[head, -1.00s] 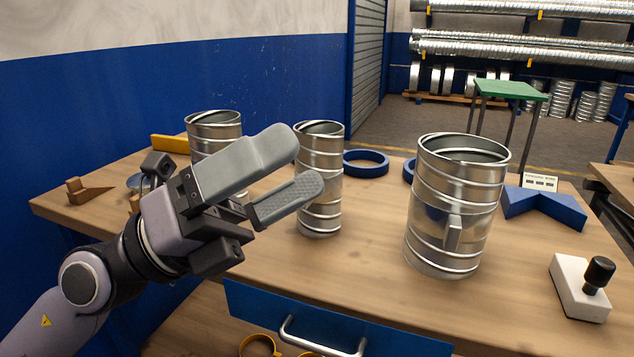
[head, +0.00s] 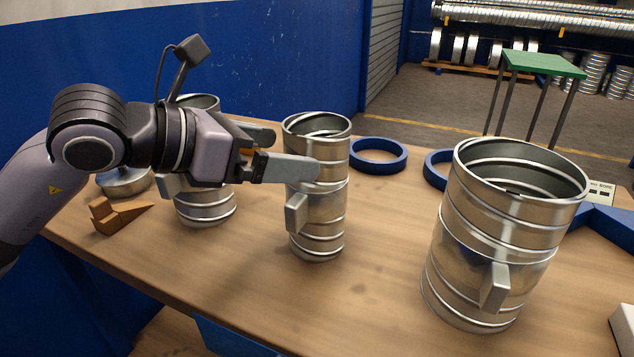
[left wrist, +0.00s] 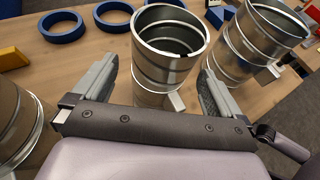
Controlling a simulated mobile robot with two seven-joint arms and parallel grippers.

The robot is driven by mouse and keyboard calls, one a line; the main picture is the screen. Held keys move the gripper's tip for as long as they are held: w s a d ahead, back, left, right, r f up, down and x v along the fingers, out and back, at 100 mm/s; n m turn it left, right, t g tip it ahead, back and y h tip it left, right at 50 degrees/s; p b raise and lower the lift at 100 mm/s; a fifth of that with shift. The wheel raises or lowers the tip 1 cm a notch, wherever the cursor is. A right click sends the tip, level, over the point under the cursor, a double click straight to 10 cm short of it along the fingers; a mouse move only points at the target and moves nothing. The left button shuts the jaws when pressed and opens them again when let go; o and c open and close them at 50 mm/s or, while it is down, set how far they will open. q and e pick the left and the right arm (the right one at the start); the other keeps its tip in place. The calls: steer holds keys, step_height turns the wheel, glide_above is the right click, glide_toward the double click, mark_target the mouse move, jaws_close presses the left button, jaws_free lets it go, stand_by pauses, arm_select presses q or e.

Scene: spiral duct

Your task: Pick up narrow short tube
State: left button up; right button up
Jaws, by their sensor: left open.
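A narrow metal tube (head: 322,225) with a small grey side tab stands upright in the middle of the bench. My left gripper (head: 292,152) is open at its upper part, one finger in front of the tube and the other partly hidden behind it. In the left wrist view the tube (left wrist: 168,62) stands between the open fingers of the gripper (left wrist: 158,85), with gaps visible at both sides. A second tube (head: 205,205) stands to the left, partly hidden by my arm. I cannot tell for sure which is the shorter one. My right gripper is not in view.
A wide tube (head: 490,240) stands to the right, with clear bench (head: 385,250) between. Blue rings (head: 378,155) lie behind. A brown wedge-shaped block (head: 118,213) lies at the left. A green-topped stand (head: 543,64) is beyond the bench.

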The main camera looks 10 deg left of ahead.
mark_target(312, 153)
arm_select(q)
steer(key=x, duration=0.2)
steer(key=p+x, duration=0.1)
steer(key=x, duration=0.1)
steer(key=shift+d+r, duration=0.1)
steer(key=shift+d, duration=0.3)
steer(key=shift+w+d+f, duration=0.3)
steer(key=shift+w, duration=0.1)
steer(key=shift+r, duration=0.1)
steer(key=c, duration=1.2)
steer(key=shift+c, duration=0.2)
